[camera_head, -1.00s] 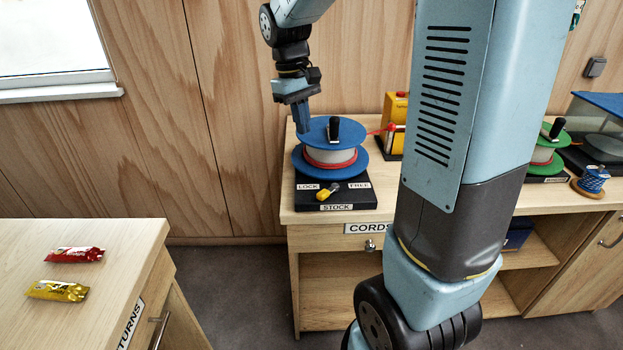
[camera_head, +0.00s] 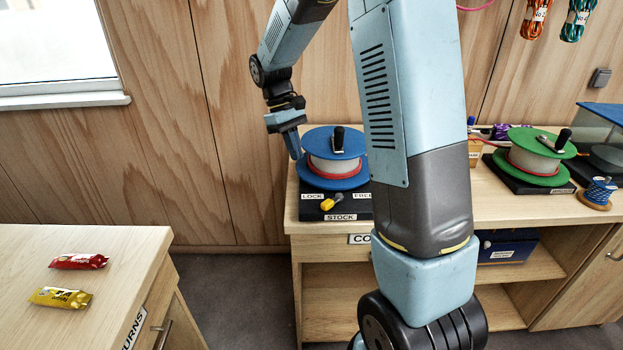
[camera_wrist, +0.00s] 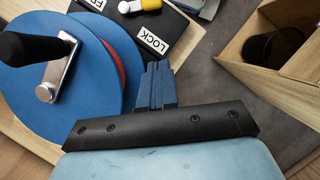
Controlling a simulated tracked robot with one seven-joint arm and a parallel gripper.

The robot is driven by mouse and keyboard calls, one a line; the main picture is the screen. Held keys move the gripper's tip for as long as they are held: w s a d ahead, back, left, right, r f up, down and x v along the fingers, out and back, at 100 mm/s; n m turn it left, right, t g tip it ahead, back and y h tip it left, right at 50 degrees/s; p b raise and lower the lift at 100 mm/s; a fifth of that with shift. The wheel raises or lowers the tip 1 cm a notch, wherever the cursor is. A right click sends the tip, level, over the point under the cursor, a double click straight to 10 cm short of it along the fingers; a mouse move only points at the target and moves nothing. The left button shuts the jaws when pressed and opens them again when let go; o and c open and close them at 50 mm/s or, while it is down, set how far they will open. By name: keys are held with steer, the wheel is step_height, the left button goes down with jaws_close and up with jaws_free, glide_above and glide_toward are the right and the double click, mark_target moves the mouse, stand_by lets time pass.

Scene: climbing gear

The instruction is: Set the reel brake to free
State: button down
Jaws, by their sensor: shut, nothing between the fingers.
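The reel (camera_head: 333,157) has blue flanges, red cord and a black crank knob; it stands on a black base marked LOCK, FREE and STOCK. A small yellow lever (camera_head: 328,205) lies on the base in front of the reel, its yellow end to the left, towards the LOCK label (camera_head: 312,196). My gripper (camera_head: 296,156) is shut and empty, pointing down at the reel's left edge. In the wrist view, the closed fingers (camera_wrist: 158,72) are beside the blue flange (camera_wrist: 100,70); I cannot tell if they touch. The lever (camera_wrist: 130,7) is cut by the top edge there.
My arm hides part of the counter (camera_head: 520,205) and the base's right side. A green reel (camera_head: 537,150) and a small blue spool (camera_head: 598,190) stand to the right. A red packet (camera_head: 79,261) and a yellow packet (camera_head: 61,297) lie on the left table.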

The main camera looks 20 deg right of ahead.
mark_target(332, 202)
steer(key=x, duration=0.9)
steer(key=shift+f, duration=0.15)
steer(key=s, duration=0.1)
steer(key=s+d, duration=0.1)
steer(key=shift+s+d+f, duration=0.2)
steer(key=shift+s, duration=0.15)
steer(key=shift+s+d, duration=0.3)
steer(key=shift+s, duration=0.25)
steer(key=shift+a, duration=0.15)
